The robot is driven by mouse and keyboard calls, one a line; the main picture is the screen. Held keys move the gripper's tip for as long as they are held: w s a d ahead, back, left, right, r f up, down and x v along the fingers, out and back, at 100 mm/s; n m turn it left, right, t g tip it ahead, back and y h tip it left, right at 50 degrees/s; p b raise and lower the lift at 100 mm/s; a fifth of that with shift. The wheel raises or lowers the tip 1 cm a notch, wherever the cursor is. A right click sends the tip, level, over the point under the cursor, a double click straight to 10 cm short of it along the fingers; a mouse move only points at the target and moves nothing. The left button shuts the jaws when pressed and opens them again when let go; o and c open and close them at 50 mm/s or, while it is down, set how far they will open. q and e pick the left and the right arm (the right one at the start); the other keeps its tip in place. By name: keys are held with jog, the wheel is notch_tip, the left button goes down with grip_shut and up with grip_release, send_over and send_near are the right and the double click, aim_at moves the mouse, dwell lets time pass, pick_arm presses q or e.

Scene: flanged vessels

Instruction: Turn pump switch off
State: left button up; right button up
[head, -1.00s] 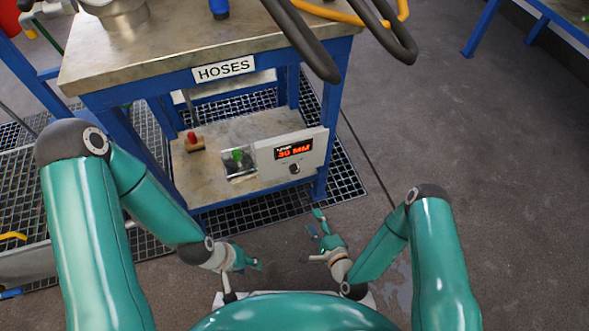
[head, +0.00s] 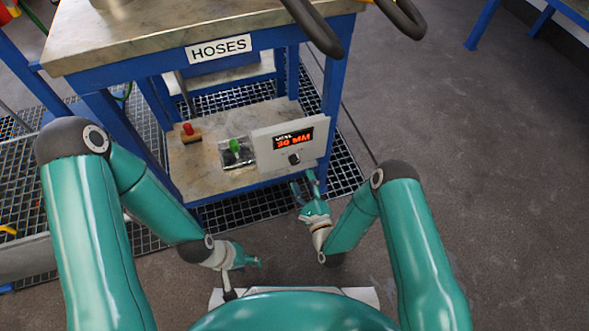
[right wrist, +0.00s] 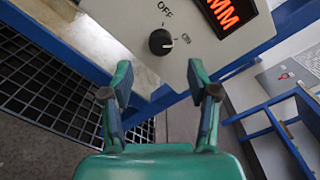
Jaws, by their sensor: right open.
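The pump switch is a black round knob (right wrist: 160,42) on a pale control panel (right wrist: 218,48), and in the head view the knob (head: 294,158) sits below a red lit display (head: 293,139). The word OFF is printed above the knob, with another label, probably ON, to its upper right. The knob's white mark points right, away from OFF. My right gripper (right wrist: 158,78) is open and empty, its fingers just short of the knob and apart from it; it also shows in the head view (head: 304,186). My left gripper (head: 252,262) hangs low, away from the panel; its fingers are too small to read.
The panel stands on the lower shelf (head: 200,166) of a blue-framed table labelled HOSES (head: 219,49). A green knob (head: 234,146) and a red-topped button (head: 188,129) are left of it. A blue table leg (head: 326,120) rises beside the panel. Floor to the right is clear.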

aim_at(296, 163)
jog(key=b+x, duration=0.1)
jog(key=x, duration=0.5)
jog(key=shift+c, duration=0.2)
